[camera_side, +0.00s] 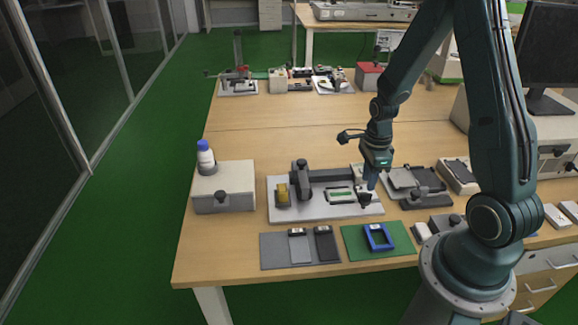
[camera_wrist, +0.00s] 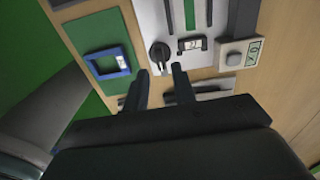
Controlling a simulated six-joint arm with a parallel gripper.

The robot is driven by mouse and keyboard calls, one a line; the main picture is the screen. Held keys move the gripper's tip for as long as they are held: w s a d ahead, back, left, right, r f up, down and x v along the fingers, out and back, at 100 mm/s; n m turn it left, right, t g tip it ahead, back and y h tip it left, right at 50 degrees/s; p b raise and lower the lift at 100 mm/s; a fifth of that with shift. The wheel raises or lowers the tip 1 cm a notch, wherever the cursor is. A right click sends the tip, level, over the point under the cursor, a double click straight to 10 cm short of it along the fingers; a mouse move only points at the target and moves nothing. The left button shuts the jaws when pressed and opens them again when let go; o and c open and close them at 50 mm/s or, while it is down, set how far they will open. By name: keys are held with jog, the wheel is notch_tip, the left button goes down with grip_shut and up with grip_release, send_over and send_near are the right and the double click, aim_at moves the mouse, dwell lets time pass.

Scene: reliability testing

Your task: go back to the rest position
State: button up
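My gripper (camera_side: 368,190) hangs over the right end of the white test fixture plate (camera_side: 312,211) in the side view. In the wrist view the two dark fingers of my gripper (camera_wrist: 160,82) are spread apart, with nothing visible between them. A black knob (camera_wrist: 159,54) on the fixture lies just beyond the fingertips in that view. Whether the fingers touch anything on the fixture cannot be told. A blue frame (camera_side: 378,237) lies on the green mat (camera_side: 352,246), in front of the fixture. The blue frame is also left of the fingers in the wrist view (camera_wrist: 107,63).
A grey mat (camera_side: 272,251) holds two phone-like devices (camera_side: 325,244). A grey box (camera_side: 224,186) with a white, blue-capped bottle (camera_side: 205,158) stands at left. Several devices (camera_side: 418,186) crowd the right side.

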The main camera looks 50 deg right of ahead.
jog(key=a+r+n+t, duration=0.1)
jog(key=a+r+n, duration=0.3)
jog(key=r+n, duration=0.3)
jog(key=a+r+n+t, duration=0.2)
jog(key=a+r+n, duration=0.35)
jog(key=r, duration=0.35)
jog(key=s+a+r+n+t, duration=0.2)
jog(key=s+a+r+n, duration=0.5)
jog(key=s+r+n, duration=0.3)
jog(key=shift+s+r+n+t, duration=0.2)
jog(key=shift+s+n+t, duration=0.1)
jog(key=shift+n, duration=1.85)
jog(key=shift+o, duration=0.2)
